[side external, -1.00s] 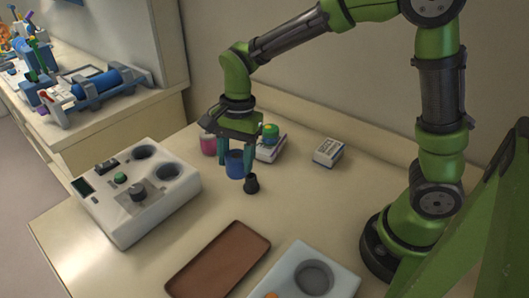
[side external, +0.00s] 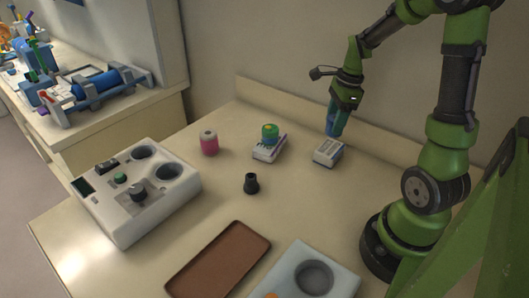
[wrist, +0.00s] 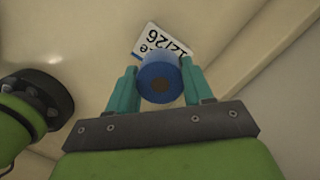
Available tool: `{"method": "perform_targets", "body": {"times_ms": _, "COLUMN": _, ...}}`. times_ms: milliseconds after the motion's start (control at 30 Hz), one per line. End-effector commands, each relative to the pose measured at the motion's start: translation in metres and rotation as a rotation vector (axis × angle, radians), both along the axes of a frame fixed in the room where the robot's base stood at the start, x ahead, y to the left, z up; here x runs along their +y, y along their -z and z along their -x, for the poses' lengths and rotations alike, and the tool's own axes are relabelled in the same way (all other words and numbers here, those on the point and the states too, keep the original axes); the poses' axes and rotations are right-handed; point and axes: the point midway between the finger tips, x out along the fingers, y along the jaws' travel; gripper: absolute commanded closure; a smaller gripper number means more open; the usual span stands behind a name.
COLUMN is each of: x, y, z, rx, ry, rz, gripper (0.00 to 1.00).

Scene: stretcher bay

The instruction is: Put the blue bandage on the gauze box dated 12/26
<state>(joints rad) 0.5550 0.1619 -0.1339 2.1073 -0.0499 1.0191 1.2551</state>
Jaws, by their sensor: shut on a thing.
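The blue bandage (side external: 331,127) is a roll held between the teal fingers of my gripper (side external: 337,122), which is shut on it. In the side view it is above the far edge of a small white gauze box (side external: 328,153); whether they touch I cannot tell. In the wrist view the bandage (wrist: 158,82) sits between the fingertips (wrist: 158,88) and covers part of the box (wrist: 165,42), whose label reads 12/26. A second gauze box (side external: 268,151) lies to the left with a green roll (side external: 270,133) on top.
A pink roll (side external: 209,144) and a small black cup-like piece (side external: 251,183) stand on the table. A white device with wells (side external: 125,205) is at left, a brown tray (side external: 218,262) and a pale holder (side external: 285,275) in front.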

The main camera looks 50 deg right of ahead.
Motion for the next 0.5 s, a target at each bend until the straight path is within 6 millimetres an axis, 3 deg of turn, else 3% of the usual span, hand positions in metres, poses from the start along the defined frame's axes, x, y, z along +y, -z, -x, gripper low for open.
{"method": "perform_targets", "body": {"times_ms": 333, "x": 0.000, "y": 0.045, "z": 0.000, "rx": 0.003, "ry": -0.002, "rz": -0.003, "gripper": 0.80}}
{"method": "perform_targets", "body": {"times_ms": 500, "x": 0.000, "y": 0.052, "z": 0.000, "rx": -0.002, "ry": -0.002, "rz": 0.000, "gripper": 0.80}}
